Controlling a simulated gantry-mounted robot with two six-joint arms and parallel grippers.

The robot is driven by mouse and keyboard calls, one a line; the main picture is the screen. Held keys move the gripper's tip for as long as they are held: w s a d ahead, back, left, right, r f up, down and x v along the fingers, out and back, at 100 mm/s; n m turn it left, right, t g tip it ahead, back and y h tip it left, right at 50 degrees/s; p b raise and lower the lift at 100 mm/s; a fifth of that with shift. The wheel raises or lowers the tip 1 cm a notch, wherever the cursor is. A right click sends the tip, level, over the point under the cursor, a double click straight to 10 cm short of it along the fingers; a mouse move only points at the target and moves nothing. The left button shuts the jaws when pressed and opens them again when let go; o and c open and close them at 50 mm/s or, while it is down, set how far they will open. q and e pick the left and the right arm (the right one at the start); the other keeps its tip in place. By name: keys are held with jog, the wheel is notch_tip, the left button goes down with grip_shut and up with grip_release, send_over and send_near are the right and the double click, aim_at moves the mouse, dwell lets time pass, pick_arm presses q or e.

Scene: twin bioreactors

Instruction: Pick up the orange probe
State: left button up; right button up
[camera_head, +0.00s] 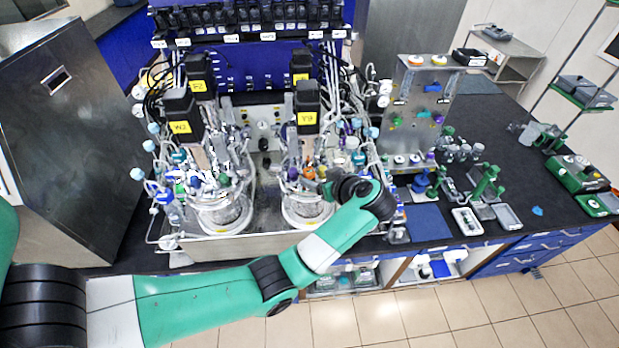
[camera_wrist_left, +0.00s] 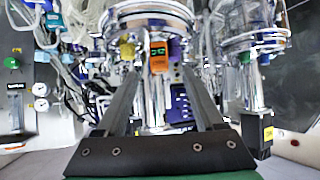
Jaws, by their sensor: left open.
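The orange probe (camera_wrist_left: 158,60) shows in the left wrist view as a small orange block with a dark top, among the metal fittings of a bioreactor. In the head view a small orange part (camera_head: 309,173) shows on top of the right-hand bioreactor, probably the same probe. My left gripper (camera_wrist_left: 160,76) is open, with its two fingers apart on either side of the orange probe in the picture; I cannot tell the remaining distance. In the head view my left gripper (camera_head: 323,186) is small and partly hidden by its wrist. My right gripper is not in view.
The left bioreactor (camera_head: 222,212) stands beside the right one (camera_head: 305,212), both crowded with tubes and cables. A yellow part (camera_wrist_left: 127,50) and a purple part (camera_wrist_left: 176,48) flank the probe. A blue mat (camera_head: 425,222) lies on the black bench to the right.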

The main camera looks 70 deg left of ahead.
aim_at(312, 174)
pick_arm(q)
jog(key=x, duration=0.4)
jog(key=shift+a+f, duration=0.1)
jog(key=shift+a, duration=0.15)
grip_shut()
